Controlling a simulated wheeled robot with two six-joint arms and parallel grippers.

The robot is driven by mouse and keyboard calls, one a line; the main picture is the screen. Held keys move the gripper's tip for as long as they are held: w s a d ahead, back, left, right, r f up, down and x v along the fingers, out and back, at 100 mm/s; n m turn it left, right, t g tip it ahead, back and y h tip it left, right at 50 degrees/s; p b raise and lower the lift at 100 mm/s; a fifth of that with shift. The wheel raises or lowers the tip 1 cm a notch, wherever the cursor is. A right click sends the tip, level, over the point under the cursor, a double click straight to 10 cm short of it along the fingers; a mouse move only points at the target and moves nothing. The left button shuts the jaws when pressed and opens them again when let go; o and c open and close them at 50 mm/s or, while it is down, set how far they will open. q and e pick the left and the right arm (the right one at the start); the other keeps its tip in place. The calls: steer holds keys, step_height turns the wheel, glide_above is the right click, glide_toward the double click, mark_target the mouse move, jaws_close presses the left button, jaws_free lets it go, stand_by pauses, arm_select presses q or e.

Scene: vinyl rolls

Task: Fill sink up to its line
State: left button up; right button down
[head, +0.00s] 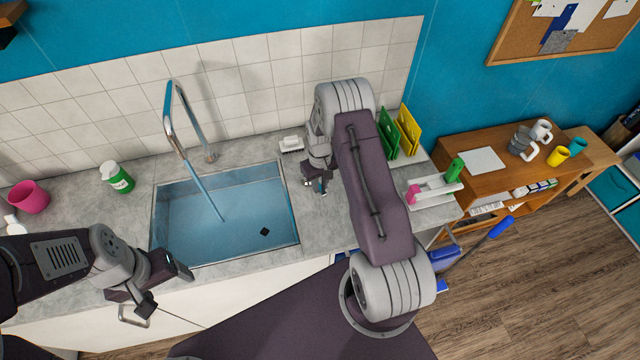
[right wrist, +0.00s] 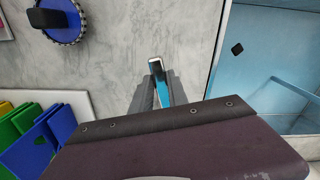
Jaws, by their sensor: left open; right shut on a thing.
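The sink (head: 178,252) is set in the grey counter and looks bluish inside. A chrome tap (head: 171,110) arches over it, and a blue stream of water (head: 205,195) runs from its spout into the basin. A small dark square (head: 264,231) shows in the basin; it also shows in the right wrist view (right wrist: 237,48). I cannot make out a fill line. My right gripper (head: 320,186) is just right of the sink, shut on a small blue and silver lever-like piece (right wrist: 160,75). My left gripper (head: 167,286) is open and empty at the sink's front left corner.
A green soap bottle (head: 119,180) and a pink cup (head: 29,197) stand left of the sink. Behind my right arm are a white brush or sponge (head: 291,144) and green and yellow boards (head: 408,128). A wooden shelf unit (head: 470,190) with mugs stands at the right.

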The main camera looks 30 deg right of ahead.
steer(key=shift+w+r, duration=0.1)
steer(key=shift+w, duration=0.05)
steer(key=shift+w+a+m+b, duration=0.1)
steer(key=shift+a+m+b, duration=0.3)
steer(key=shift+a+m, duration=0.25)
steer(key=shift+w+a+m, duration=0.1)
steer(key=shift+a+m, duration=0.4)
steer(key=shift+m, duration=0.45)
steer(key=c, duration=1.6)
jaws_free()
steer(key=o, duration=0.3)
